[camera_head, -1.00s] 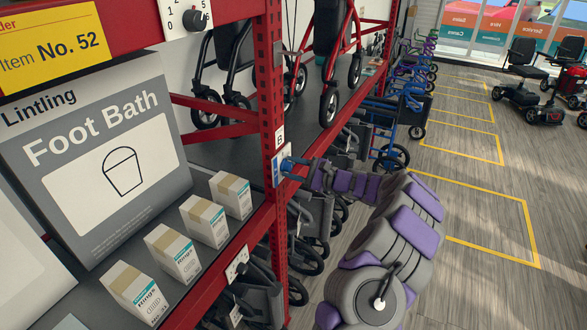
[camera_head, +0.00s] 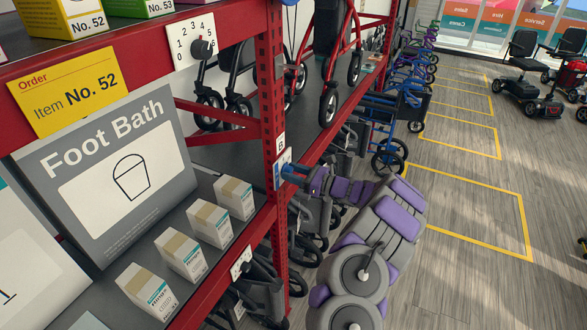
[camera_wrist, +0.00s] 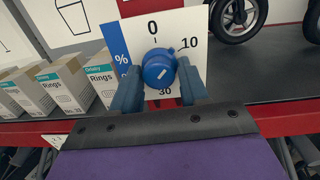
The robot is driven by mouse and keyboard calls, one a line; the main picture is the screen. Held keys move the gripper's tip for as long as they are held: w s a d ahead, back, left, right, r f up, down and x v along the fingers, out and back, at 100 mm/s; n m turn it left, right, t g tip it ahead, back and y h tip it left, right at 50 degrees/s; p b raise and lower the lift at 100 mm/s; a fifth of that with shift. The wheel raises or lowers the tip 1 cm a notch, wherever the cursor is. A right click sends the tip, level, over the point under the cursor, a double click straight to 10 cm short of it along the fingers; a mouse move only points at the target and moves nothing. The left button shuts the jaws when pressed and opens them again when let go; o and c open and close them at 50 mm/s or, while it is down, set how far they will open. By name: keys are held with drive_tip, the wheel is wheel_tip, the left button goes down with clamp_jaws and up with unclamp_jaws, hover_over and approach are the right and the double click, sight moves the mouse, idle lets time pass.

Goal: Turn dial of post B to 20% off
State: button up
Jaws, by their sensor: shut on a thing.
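The blue dial (camera_wrist: 159,70) sits on a white scale plate (camera_wrist: 185,25) with a blue % strip at its left. The plate reads 0 at the top, 10 at the upper right and 30 at the bottom. My right finger hides part of the scale's right side. The dial's white mark slants toward the upper right. My gripper (camera_wrist: 160,88) is shut on the dial, one finger on each side. In the head view my gripper (camera_head: 292,173) reaches the plate on the red post (camera_head: 272,95), below a small B label (camera_head: 280,141).
A Foot Bath box (camera_head: 110,175) and several small Rings boxes (camera_head: 208,222) stand on the shelf left of the post. Another dial plate, numbered 0 to 6 (camera_head: 194,45), is above. Wheeled walkers stand behind. The yellow-marked floor (camera_head: 470,200) at right is clear.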

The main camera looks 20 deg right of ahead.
drive_tip(key=m+p, duration=0.1)
drive_tip(key=m, duration=0.3)
drive_tip(key=shift+r+m+p, duration=0.2)
drive_tip(key=shift+m+p, duration=0.2)
drive_tip(key=m+p, duration=0.1)
drive_tip(key=m, duration=0.3)
drive_tip(key=shift+t, duration=0.3)
drive_tip(key=m+p, duration=0.2)
drive_tip(key=m, duration=0.4)
drive_tip(key=shift+m+h, duration=0.4)
drive_tip(key=o, duration=0.8)
drive_tip(key=shift+w+f, duration=0.1)
drive_tip(key=shift+f, duration=0.1)
drive_tip(key=shift+o, duration=0.4)
drive_tip(key=shift+d, duration=0.15)
drive_tip(key=shift+s, duration=0.2)
drive_tip(key=v, duration=1.7)
drive_tip(key=shift+f, duration=0.3)
